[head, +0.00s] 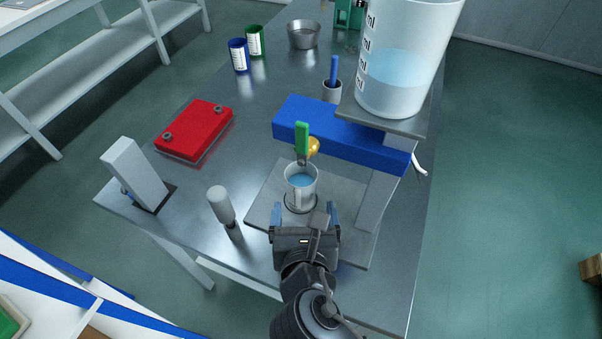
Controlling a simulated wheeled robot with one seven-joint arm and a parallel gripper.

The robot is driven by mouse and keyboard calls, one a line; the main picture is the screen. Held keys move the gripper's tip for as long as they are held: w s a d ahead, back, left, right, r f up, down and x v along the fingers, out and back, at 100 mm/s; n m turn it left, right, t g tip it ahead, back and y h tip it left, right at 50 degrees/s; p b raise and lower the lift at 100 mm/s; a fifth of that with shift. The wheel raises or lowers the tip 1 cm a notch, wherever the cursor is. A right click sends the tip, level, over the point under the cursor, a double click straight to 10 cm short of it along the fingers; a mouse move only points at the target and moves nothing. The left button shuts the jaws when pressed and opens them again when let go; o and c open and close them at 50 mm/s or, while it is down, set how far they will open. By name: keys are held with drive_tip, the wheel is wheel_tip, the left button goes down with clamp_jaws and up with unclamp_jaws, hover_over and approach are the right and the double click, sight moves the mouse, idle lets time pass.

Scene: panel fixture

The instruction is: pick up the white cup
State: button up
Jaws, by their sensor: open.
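The white cup (301,190) stands upright on a grey plate (343,186), below a tap with a green handle (302,137). Blue liquid shows inside it. My gripper (305,212) is open, with one fingertip to the lower left of the cup and the other to the lower right. The cup stands just ahead of the fingers, near the gap between them. I cannot tell whether either finger touches it.
A blue beam (340,138) and a large clear tank (405,65) of liquid stand behind the cup. A white-topped post (221,207) is to the left. A red box (196,128) lies farther left. A small cup with a blue stick (332,91) stands behind the beam.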

sight(301, 197)
drive_tip(key=x, duration=0.4)
drive_tip(key=r+x, duration=0.1)
drive_tip(key=x, duration=0.1)
drive_tip(key=shift+w+a+f, duration=0.1)
drive_tip(key=shift+w+a, duration=0.1)
drive_tip(key=shift+a, duration=0.15)
drive_tip(key=shift+w+f, duration=0.25)
drive_tip(key=shift+w, duration=0.2)
drive_tip(key=shift+c, duration=0.3)
drive_tip(key=c, duration=1.2)
drive_tip(key=shift+r, duration=0.15)
